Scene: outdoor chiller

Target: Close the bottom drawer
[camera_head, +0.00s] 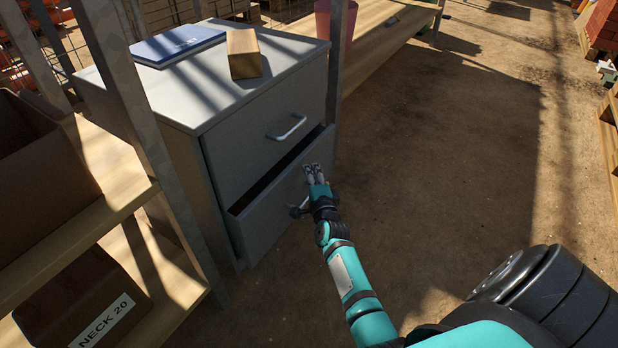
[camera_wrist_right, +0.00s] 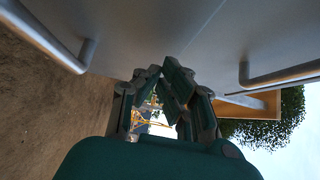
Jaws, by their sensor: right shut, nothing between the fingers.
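A grey two-drawer cabinet (camera_head: 290,63) stands at the centre left in the head view. Its bottom drawer (camera_head: 262,222) sticks out part way, with a dark gap above its front. The upper drawer (camera_head: 243,148) looks flush and has a metal bar handle (camera_head: 290,128). My right gripper (camera_head: 316,170) is shut and empty at the bottom drawer's front, near its upper edge; I cannot tell whether it touches. My arm partly hides the bottom handle (camera_head: 298,208). In the right wrist view the shut fingers (camera_wrist_right: 166,72) lie close to a grey face, with a bar handle on either side. My left gripper is out of view.
A blue-white folder (camera_head: 178,44) and a wooden block (camera_head: 243,54) lie on the cabinet. A shelf rack with cardboard boxes (camera_head: 100,305) stands close on the left, its metal post beside the cabinet. A long wooden bench (camera_head: 372,40) extends behind. The floor (camera_head: 440,150) to the right is clear.

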